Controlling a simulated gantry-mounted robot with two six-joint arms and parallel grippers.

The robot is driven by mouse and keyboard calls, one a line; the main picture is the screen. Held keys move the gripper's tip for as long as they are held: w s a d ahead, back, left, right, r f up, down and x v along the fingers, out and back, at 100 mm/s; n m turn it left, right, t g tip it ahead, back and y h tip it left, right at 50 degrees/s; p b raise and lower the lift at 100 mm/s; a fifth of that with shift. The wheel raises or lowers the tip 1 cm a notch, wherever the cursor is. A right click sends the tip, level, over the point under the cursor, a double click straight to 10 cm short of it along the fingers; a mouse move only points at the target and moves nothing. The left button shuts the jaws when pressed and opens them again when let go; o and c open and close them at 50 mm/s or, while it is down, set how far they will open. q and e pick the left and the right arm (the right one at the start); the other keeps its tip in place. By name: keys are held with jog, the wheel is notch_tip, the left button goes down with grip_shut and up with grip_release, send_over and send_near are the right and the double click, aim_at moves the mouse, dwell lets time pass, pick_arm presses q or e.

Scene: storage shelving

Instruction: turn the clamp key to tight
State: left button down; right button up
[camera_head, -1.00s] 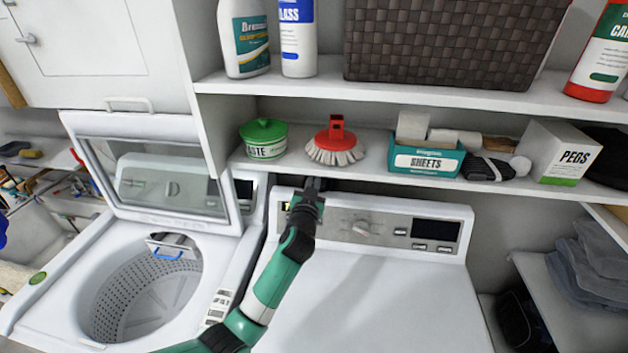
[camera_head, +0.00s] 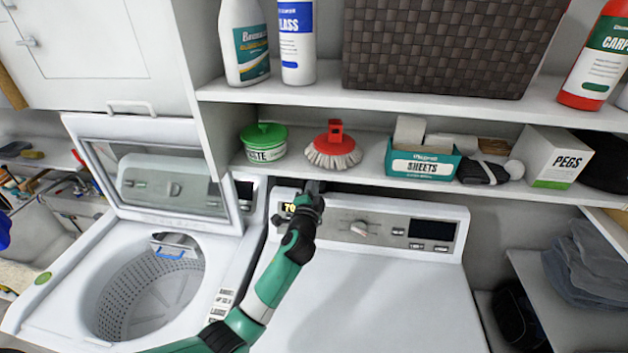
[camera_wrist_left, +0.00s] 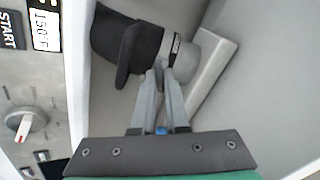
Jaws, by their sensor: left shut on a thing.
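In the left wrist view, a black hose or elbow (camera_wrist_left: 118,42) meets a grey pipe end (camera_wrist_left: 205,55), with a narrow clamp band (camera_wrist_left: 176,48) around the joint. The small dark clamp key (camera_wrist_left: 159,80) stands out from the band, mostly hidden by the fingers. My left gripper (camera_wrist_left: 161,76) is shut on it. In the head view my left gripper (camera_head: 314,186) reaches behind the dryer's control panel, under the lower shelf, where the clamp is hidden. Whether the key is at tight cannot be read. My right gripper is not in view.
The dryer panel (camera_head: 345,216), with its knob (camera_head: 360,229), is close beside my wrist. The lower shelf (camera_head: 375,165) is just above, holding a red brush (camera_head: 333,147) and a green-lidded tub (camera_head: 264,142). An open washer (camera_head: 60,290) stands left. The dryer top (camera_head: 390,310) is clear.

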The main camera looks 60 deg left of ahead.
pick_arm(q)
jog(key=m+p, duration=0.1)
jog(key=m, duration=0.4)
jog(key=shift+p, duration=0.3)
dwell(0.4)
jog(key=c, duration=0.9)
grip_release()
jog(key=shift+c, duration=0.2)
jog(key=v, duration=1.1)
jog(key=shift+s+d, duration=0.2)
jog(key=shift+d, duration=0.05)
